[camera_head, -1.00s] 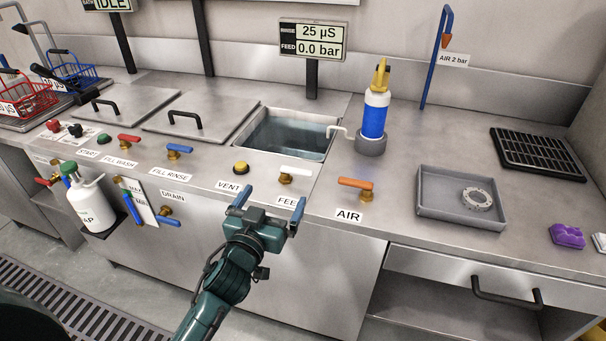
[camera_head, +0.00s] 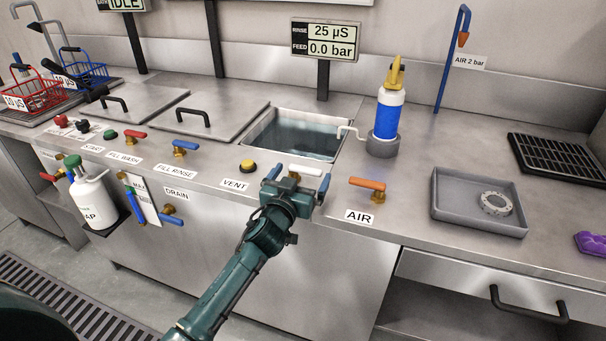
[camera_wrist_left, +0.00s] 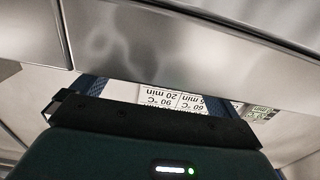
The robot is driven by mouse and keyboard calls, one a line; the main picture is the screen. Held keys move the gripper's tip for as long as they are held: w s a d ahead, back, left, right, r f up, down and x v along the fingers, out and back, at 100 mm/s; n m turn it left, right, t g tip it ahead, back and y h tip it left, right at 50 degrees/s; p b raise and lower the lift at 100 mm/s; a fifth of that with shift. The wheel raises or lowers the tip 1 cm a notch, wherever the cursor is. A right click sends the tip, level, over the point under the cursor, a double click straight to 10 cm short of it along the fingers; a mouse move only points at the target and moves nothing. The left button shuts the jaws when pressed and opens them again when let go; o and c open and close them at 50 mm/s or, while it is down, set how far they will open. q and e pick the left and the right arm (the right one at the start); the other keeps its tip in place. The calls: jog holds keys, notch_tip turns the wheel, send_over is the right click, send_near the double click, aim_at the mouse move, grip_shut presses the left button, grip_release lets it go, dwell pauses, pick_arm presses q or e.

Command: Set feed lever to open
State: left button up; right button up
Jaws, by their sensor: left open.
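The feed lever (camera_head: 305,170) is a white handle on a brass valve at the front of the bench, right of the yellow vent button. Its FEED label is hidden behind my gripper. My left gripper (camera_head: 298,180) is open, with its blue fingertips to either side of the lever's base in the head view. I cannot tell whether it touches the lever. The display (camera_head: 325,40) reads 25 µS and feed 0.0 bar. In the left wrist view the gripper body fills the bottom, and the lever does not show. My right gripper is not in view.
The orange air lever (camera_head: 367,184) is close on the right, the vent button (camera_head: 247,167) on the left. Behind are an open basin (camera_head: 262,130) and a blue filter cartridge (camera_head: 387,112). A grey tray (camera_head: 450,213) with a metal ring stands further right.

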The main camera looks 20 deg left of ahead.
aim_at(305, 170)
pick_arm(q)
jog(key=shift+w, duration=0.9)
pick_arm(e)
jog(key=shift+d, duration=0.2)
pick_arm(q)
jog(key=shift+c, duration=0.2)
jog(key=c, duration=1.3)
jog(key=shift+d+f+y+b, duration=0.2)
jog(key=shift+y+b, duration=0.1)
jog(key=shift+b, duration=0.3)
jog(key=shift+c, duration=0.2)
jog(key=shift+w+n+y+b, duration=0.15)
jog(key=shift+n+y+b, duration=0.45)
jog(key=shift+b, duration=0.35)
jog(key=shift+r+y, duration=0.2)
jog(key=shift+y, duration=0.1)
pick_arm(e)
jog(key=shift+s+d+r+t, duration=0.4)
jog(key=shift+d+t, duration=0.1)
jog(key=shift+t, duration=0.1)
